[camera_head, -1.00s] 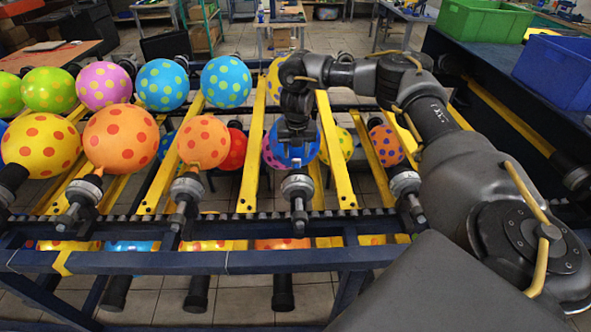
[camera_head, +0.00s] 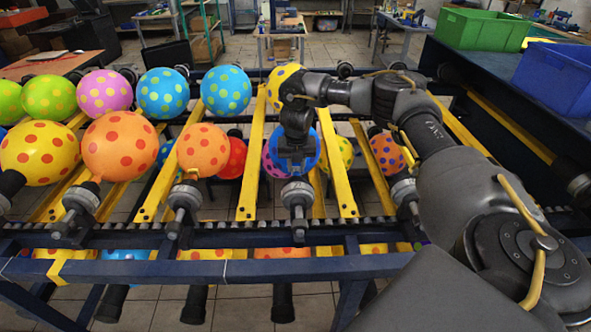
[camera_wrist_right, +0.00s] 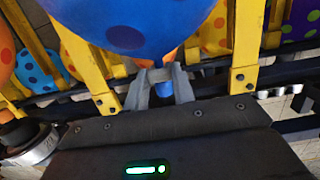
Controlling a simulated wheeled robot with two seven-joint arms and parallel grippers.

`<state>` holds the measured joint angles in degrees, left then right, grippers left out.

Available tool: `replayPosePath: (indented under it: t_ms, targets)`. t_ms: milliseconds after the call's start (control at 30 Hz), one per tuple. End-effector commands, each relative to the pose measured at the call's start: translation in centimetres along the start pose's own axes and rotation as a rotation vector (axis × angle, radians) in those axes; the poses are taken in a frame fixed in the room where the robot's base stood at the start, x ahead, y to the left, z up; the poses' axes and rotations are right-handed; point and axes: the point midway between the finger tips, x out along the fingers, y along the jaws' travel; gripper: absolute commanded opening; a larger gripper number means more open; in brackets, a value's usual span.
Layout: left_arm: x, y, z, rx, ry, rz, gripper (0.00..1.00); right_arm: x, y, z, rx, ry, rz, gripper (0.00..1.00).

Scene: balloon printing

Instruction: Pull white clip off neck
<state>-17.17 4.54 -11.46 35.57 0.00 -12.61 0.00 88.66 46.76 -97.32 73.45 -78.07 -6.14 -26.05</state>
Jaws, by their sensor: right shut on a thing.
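My left gripper is out of view.
Several dotted balloons stand on the rack to the left, with an orange one (camera_head: 203,150) nearest. Yellow rails (camera_head: 252,165) flank the blue balloon. A green crate (camera_head: 484,29) and a blue crate (camera_head: 556,78) stand on the right bench.

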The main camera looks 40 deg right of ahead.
Motion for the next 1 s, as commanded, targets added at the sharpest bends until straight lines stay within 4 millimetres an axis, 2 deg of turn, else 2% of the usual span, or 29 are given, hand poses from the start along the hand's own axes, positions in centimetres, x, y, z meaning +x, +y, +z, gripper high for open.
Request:
replayPosePath:
  t_ms: [367, 1000]
  targets:
    - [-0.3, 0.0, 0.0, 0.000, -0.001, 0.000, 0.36, -0.3, 0.0, 0.1, 0.000, 0.000, 0.000, 0.07]
    - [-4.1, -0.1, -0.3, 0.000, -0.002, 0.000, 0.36, -4.3, 0.0, 0.7, 0.001, 0.000, -0.001, 0.08]
